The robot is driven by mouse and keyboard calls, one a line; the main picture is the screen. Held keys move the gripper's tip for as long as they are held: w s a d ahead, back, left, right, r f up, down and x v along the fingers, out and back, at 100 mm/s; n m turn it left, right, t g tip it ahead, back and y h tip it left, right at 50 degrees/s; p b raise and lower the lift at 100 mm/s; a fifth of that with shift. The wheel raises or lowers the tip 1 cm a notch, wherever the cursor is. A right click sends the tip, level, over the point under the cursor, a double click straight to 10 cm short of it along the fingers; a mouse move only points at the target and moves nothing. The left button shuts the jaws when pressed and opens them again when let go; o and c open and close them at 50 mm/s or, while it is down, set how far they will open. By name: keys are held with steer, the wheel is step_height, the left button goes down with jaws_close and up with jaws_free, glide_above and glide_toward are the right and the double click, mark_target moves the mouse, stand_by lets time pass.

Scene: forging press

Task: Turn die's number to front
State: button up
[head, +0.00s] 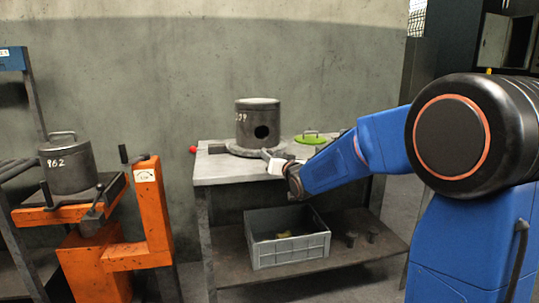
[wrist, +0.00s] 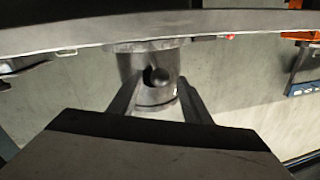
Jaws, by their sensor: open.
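A dark cylindrical die (head: 257,124) stands upright on a round base plate (head: 236,151) on the workbench. White digits show at its left edge, partly turned out of sight, reading something like "99". A round dark hole faces the head camera. My gripper (head: 272,160) is at the bench's front side, just in front and to the right of the die, low near the base plate. In the wrist view, which looks upside down, the die (wrist: 143,66) appears beyond and between my open fingers (wrist: 157,92). Whether a finger touches anything cannot be told.
A second die (head: 66,165) marked 962 sits on an orange lift cart (head: 148,215) at left. A green lid with a handle (head: 312,139) lies right of the base plate. A grey crate (head: 288,246) is on the lower shelf. A red knob (head: 193,149) is at the bench's left end.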

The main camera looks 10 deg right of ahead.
mark_target(272, 154)
steer(key=shift+w+a, duration=0.15)
steer(key=shift+w, duration=0.65)
steer(key=shift+w+a, duration=0.1)
steer(key=shift+w, duration=0.65)
steer(key=shift+c, duration=0.5)
jaws_close()
steer(key=shift+d, duration=0.15)
steer(key=d, duration=0.3)
steer(key=w+d, duration=0.1)
steer(key=d, duration=0.5)
steer(key=shift+w, duration=0.4)
steer(key=w+d, duration=0.3)
steer(key=d, duration=0.2)
steer(key=w+d, duration=0.2)
steer(key=d, duration=0.1)
steer(key=shift+w+d, duration=0.15)
steer(key=shift+w, duration=0.2)
steer(key=shift+w+d, duration=0.55)
steer(key=shift+w, duration=0.15)
steer(key=shift+r, duration=0.1)
